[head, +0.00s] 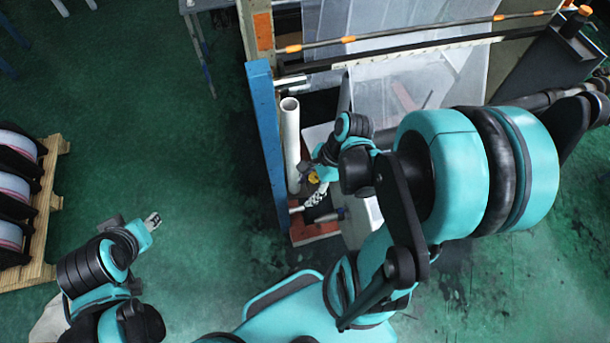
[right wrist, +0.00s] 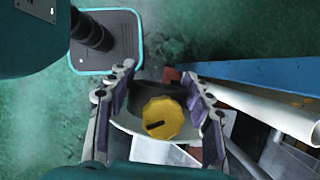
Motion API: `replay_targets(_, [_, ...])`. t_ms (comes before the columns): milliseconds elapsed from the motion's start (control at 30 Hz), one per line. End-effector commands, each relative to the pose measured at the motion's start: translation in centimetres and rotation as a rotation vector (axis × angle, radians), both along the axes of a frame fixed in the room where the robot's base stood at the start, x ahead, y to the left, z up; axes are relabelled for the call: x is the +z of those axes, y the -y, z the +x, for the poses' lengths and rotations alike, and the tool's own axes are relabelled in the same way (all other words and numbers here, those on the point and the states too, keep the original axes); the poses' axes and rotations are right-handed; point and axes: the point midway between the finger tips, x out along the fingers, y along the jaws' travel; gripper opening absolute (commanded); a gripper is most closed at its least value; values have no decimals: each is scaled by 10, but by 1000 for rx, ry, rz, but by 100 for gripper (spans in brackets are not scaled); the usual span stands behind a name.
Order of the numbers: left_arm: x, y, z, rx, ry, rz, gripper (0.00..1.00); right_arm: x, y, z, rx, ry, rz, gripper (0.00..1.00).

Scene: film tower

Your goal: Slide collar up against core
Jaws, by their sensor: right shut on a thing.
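The collar (right wrist: 140,98) is a dark ring with a yellow knob (right wrist: 162,118) on its face. In the right wrist view my right gripper (right wrist: 152,92) has a finger on each side of the collar and is shut on it. In the head view the right gripper (head: 315,196) is low by the machine, with the yellow knob (head: 313,178) showing. The core (head: 291,148) is a white tube just left of it, beside the blue post. Whether collar and core touch is hidden. My left gripper (head: 153,221) is away at the lower left, too small to judge its jaws.
A blue post (head: 267,140) stands close to the core. The machine frame with clear film (head: 400,75) and orange-marked rods is behind my right arm. A wooden pallet (head: 45,200) with spools is at the far left. Green floor between is clear.

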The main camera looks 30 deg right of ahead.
Motion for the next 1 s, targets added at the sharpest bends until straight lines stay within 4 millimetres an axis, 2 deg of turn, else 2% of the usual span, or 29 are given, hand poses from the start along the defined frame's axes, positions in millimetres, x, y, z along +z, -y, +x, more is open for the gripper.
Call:
replay_targets(267, [-1,0,-1,0,-1,0,40,0,2,7,-21,0,-1,13])
replay_targets(1000, [-2,0,-1,0,-1,0,40,0,19,64,-18,-1,-1,13])
